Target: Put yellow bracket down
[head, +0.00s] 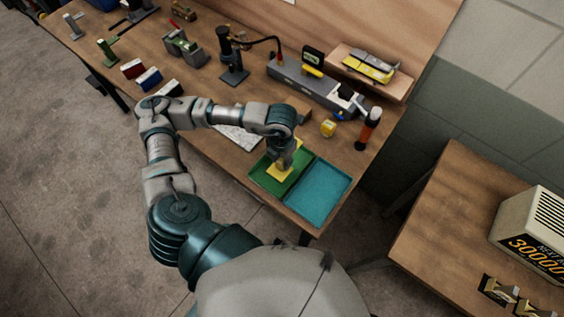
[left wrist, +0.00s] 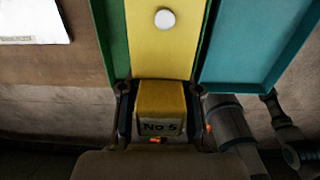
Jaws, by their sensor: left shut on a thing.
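The yellow bracket (head: 279,174) is at the green tray (head: 262,181) near the front of the workbench. My left gripper (head: 284,160) comes down over it from above. In the left wrist view the left gripper (left wrist: 160,112) is shut on the bracket's upright part, marked "No 5". The bracket's flat yellow plate (left wrist: 165,45), with a round white spot, reaches away over the green tray (left wrist: 116,40). I cannot tell whether the plate touches the tray floor. The gripper hides part of the bracket in the head view. My right gripper is not in view.
A teal tray (head: 319,192) adjoins the green one on the right. A yellow tape roll (head: 328,128) and an orange-and-black bottle (head: 368,129) stand behind. A white sheet (head: 238,138) lies to the left. A second table (head: 450,210) stands at right, across a gap.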

